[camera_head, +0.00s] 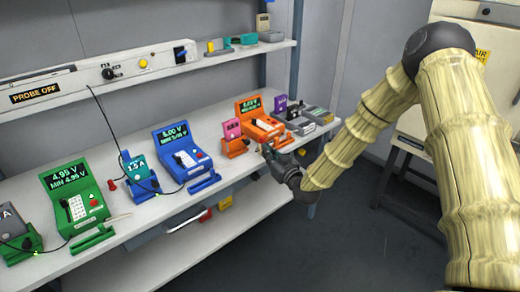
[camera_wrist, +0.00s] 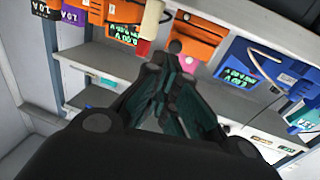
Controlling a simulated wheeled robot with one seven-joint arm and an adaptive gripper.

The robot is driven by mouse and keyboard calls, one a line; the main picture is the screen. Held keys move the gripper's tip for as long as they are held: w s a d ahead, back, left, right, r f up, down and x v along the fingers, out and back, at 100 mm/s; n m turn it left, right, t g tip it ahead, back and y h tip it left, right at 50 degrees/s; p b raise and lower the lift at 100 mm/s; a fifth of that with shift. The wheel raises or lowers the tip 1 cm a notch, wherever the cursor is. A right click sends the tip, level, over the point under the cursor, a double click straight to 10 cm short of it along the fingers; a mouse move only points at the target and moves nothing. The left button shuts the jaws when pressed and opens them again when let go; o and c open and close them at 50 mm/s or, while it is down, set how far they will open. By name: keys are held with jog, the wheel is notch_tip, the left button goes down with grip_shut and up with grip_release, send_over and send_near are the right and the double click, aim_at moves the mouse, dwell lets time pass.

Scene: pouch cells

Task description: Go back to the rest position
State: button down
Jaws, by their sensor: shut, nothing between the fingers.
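My gripper (camera_head: 268,150) is shut and empty, at the front edge of the bench, just in front of the orange meter (camera_head: 262,125). Its dark fingers with teal pads (camera_wrist: 174,50) come together at the tips in the wrist view. My arm reaches in from the right, bent at a high elbow. In the wrist view the orange meter (camera_wrist: 195,38) is beyond the fingertips, and a blue meter (camera_wrist: 250,70) is to the right. Any contact between the fingertips and the bench or meter cannot be told.
The bench (camera_head: 140,208) also holds a green meter (camera_head: 78,200), a blue meter (camera_head: 183,155), a teal cell (camera_head: 136,165), a pink cell (camera_head: 232,130) and a purple cell (camera_head: 281,104). A shelf (camera_head: 205,62) runs above. Open floor (camera_head: 350,230) lies right of the bench, before a pale cabinet (camera_head: 415,125).

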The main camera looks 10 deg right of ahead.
jog(key=s+d+f+m+g+h+p, duration=0.25)
jog(key=s+f+g, duration=0.65)
jog(key=s+f, duration=1.65)
jog(key=s+d+f+m+g+h, duration=0.1)
jog(key=s+g, duration=0.3)
jog(key=s, duration=1.1)
jog(key=s+d+f+m+g+h, duration=0.1)
jog(key=s+d+f+g+h, duration=0.2)
jog(key=s, duration=1.1)
jog(key=shift+s+f+g+p, duration=0.4)
jog(key=shift+g, duration=0.1)
jog(key=shift+d+m, duration=0.1)
jog(key=shift+m, duration=0.15)
